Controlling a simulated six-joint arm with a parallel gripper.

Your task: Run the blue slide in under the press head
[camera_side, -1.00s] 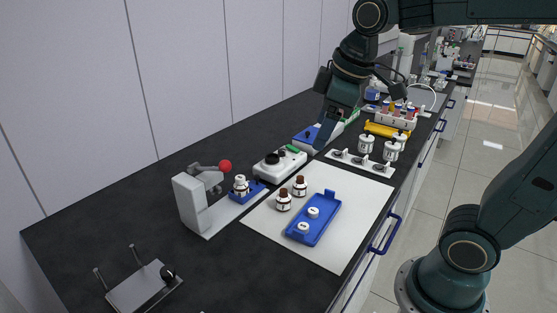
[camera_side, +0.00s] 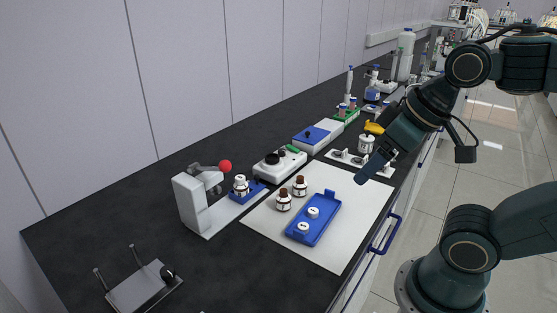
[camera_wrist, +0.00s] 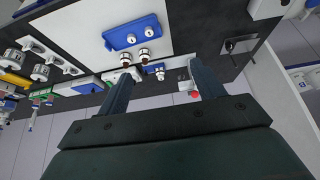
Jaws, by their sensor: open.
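The blue slide (camera_side: 257,188) sits on the pale base plate of the press, pulled out to the right of the press head, with a small white-capped bottle (camera_side: 240,186) standing on it. The press (camera_side: 191,203) is a pale grey column with a lever ending in a red ball (camera_side: 225,166). In the wrist view the slide (camera_wrist: 151,68) and its bottle (camera_wrist: 160,75) show between the fingers, and the red ball (camera_wrist: 195,94) is beside the right finger. My gripper (camera_side: 366,177) is in the air above the right side of the white mat, apart from the slide. In the wrist view my gripper (camera_wrist: 160,85) is open and empty.
A blue tray (camera_side: 325,225) with two white caps lies on the white mat (camera_side: 273,230). Two brown-capped bottles (camera_side: 284,203) (camera_side: 300,187) stand beside it. A white device with a black knob (camera_side: 271,160) stands behind the slide. A metal stand (camera_side: 143,287) is at the front left.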

